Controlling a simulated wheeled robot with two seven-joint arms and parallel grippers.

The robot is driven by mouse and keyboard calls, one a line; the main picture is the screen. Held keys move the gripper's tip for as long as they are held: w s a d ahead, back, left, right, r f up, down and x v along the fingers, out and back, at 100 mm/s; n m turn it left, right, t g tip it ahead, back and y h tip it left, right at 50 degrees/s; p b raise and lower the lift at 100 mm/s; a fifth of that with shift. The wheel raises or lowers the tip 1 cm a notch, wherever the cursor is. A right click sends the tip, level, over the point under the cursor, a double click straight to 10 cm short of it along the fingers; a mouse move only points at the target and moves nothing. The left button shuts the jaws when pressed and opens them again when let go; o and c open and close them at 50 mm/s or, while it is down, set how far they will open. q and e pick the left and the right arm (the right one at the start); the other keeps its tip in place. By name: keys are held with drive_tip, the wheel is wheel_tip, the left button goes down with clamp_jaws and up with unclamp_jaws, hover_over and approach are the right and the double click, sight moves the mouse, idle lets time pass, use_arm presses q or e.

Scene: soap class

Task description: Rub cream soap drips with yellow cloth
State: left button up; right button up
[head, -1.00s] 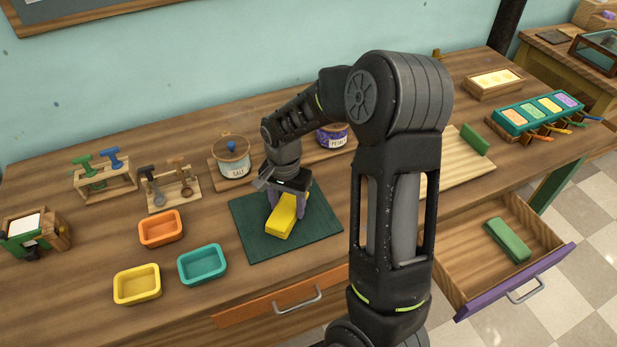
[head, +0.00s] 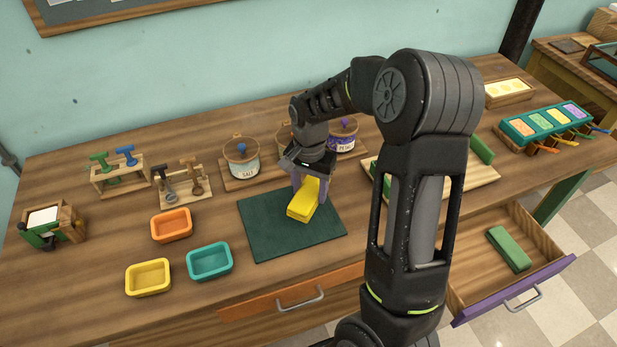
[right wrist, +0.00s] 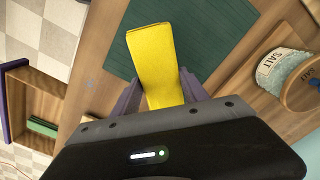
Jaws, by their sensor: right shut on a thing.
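My right gripper (head: 309,187) is shut on the yellow cloth (head: 303,205), a folded, block-like piece, over the right part of the dark green mat (head: 272,236). In the right wrist view the cloth (right wrist: 153,62) sits between the purple fingers (right wrist: 160,98) and extends out past them, with the mat (right wrist: 208,28) behind it. I cannot tell whether the cloth touches the mat. No cream soap drips can be made out on the visible mat; the cloth and gripper hide part of it. My left gripper is not in view.
Yellow (head: 148,278), teal (head: 210,262) and orange (head: 171,226) trays stand left of the mat. A salt jar (head: 241,160) and other jars stand behind it. An open drawer (head: 470,279) with a green block (head: 509,249) juts out at front right.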

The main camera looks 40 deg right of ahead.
drive_tip(key=shift+a+r+p, duration=0.1)
drive_tip(key=shift+r+p, duration=0.65)
drive_tip(key=shift+r, duration=0.65)
